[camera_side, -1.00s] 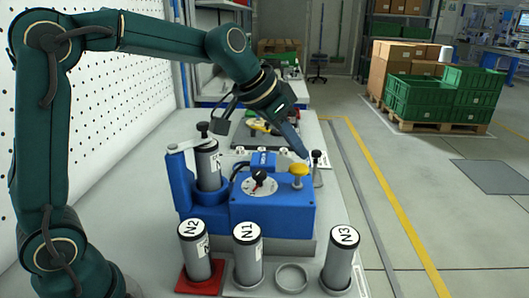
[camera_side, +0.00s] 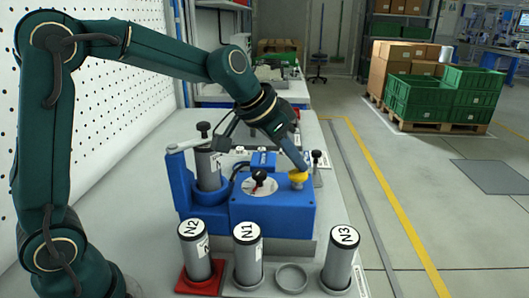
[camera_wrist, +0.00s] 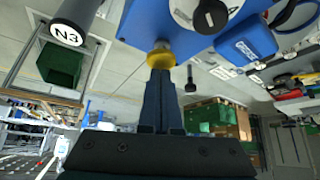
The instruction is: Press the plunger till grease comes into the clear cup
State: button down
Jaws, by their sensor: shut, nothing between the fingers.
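The blue grease unit (camera_side: 272,218) stands on the bench with a yellow-headed plunger (camera_side: 297,178) on its top right. My gripper (camera_side: 304,168) is shut and empty, its fingertips on or right at the plunger's head. In the wrist view the shut fingers (camera_wrist: 160,74) meet the yellow head (camera_wrist: 160,57). A black dial knob (camera_side: 259,176) sits left of the plunger. A grey cartridge (camera_side: 207,168) stands upright in the unit's left holder, under a pale arm with a black knob. I cannot make out the clear cup or any grease.
Cartridges N2 (camera_side: 195,252), N1 (camera_side: 247,255) and N3 (camera_side: 341,258) stand in front of the unit, N2 on a red base. An empty round holder (camera_side: 291,277) lies between N1 and N3. A white pegboard (camera_side: 120,100) borders the left.

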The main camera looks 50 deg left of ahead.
jog(key=shift+f, duration=0.6)
jog(key=shift+r, duration=3.5)
